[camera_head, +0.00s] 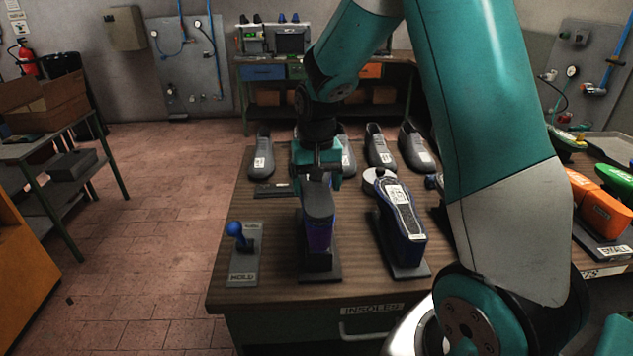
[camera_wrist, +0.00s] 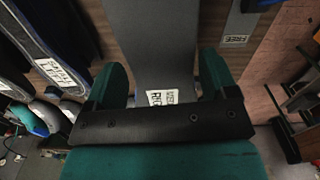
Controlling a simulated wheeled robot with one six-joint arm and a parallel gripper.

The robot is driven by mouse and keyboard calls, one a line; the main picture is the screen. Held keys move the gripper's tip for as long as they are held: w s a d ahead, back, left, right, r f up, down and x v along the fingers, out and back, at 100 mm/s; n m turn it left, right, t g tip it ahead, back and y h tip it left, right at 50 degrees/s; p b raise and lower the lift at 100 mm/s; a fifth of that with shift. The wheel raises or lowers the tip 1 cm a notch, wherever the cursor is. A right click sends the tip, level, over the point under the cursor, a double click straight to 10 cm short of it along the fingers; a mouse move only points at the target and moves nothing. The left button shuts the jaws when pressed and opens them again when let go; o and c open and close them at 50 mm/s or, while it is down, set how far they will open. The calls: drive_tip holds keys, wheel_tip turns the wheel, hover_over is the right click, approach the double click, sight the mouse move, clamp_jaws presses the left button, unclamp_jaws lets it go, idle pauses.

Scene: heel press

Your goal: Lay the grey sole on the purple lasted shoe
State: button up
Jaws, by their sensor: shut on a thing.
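The grey sole (camera_head: 318,203) lies lengthwise over the top of the purple lasted shoe (camera_head: 319,238), which stands on a dark base near the table's front. I cannot tell whether the sole touches the shoe or hovers just above it. My gripper (camera_head: 317,174) is at the sole's far end and is shut on it. In the wrist view, my gripper's two teal fingers (camera_wrist: 162,82) flank the grey sole (camera_wrist: 152,42), which has a white label near the jaws. The purple shoe is hidden under the sole in that view.
A blue lasted shoe (camera_head: 414,247) stands close on the right. A blue-knobbed lever (camera_head: 236,231) on a plate marked HOLD is on the left. Several grey shoes (camera_head: 380,150) stand behind. Orange and green shoes (camera_head: 603,212) are at far right. My upper arm covers the right middle.

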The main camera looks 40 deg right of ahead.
drive_tip(key=shift+f+b, duration=0.4)
drive_tip(key=shift+f, duration=0.2)
idle(0.5)
drive_tip(key=o, duration=0.9)
wheel_tip(320, 180, up, 18)
drive_tip(key=b, duration=0.1)
drive_tip(key=shift+f+b, duration=0.25)
drive_tip(key=shift+b, duration=0.1)
